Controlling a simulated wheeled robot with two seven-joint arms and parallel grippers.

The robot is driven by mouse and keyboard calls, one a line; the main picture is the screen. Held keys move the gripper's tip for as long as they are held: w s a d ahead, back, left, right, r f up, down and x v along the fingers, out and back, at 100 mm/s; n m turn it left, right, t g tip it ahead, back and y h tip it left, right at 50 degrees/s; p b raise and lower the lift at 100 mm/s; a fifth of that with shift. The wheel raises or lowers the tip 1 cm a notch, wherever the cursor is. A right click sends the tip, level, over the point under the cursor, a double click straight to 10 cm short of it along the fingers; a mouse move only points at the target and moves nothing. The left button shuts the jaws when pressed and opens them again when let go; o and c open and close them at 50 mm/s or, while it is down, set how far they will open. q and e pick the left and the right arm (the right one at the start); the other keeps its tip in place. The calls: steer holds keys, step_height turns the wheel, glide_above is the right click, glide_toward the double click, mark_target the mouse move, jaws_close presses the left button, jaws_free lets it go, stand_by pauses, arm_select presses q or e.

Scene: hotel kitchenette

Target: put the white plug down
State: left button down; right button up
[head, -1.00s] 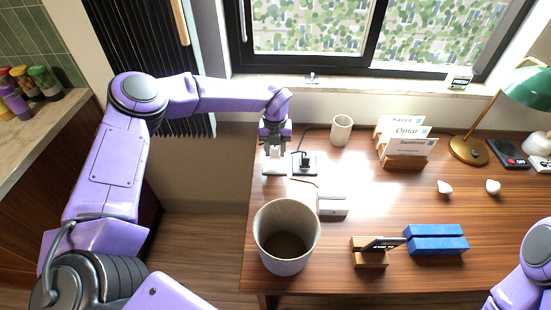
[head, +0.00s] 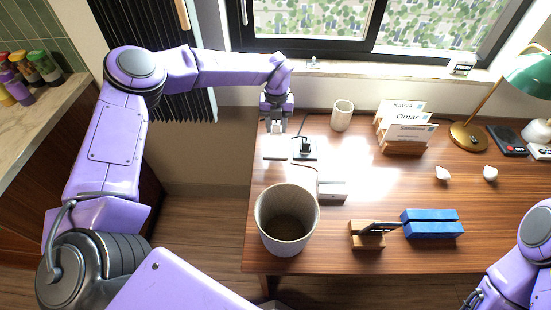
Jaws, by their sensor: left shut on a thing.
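My left gripper (head: 277,120) is at the back left of the desk, pointing down. It is shut on the small white plug (head: 276,127), which is mostly hidden between the fingers. The plug is just behind and seemingly above the white socket plate (head: 274,154); I cannot tell the exact gap. Beside it is a dark socket plate (head: 312,155) with a black plug (head: 305,146) and cord. My right arm shows at the lower right; its gripper is out of the picture.
A large bin-like pot (head: 286,240) stands at the desk's front left. The middle of the desk (head: 380,185) is clear.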

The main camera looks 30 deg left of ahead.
arm_select(q)
steer(key=shift+m, duration=0.3)
steer(key=r, duration=0.4)
steer(key=shift+s+r+p, duration=0.1)
steer(key=shift+s+p, duration=0.1)
steer(key=shift+p, duration=0.15)
steer(key=s+d+r, duration=0.1)
steer(key=s, duration=0.1)
steer(key=m+p, duration=0.3)
steer(key=m, duration=0.1)
glide_above(274, 181)
step_height(274, 181, down, 12)
steer(key=shift+s+d+r, duration=0.1)
steer(key=shift+s, duration=0.05)
steer(key=shift+f+b, duration=0.8)
steer(key=shift+f, duration=0.05)
steer(key=c, duration=0.7)
jaws_free()
steer(key=shift+r, duration=0.1)
steer(key=shift+o, duration=0.2)
steer(key=shift+r, duration=0.1)
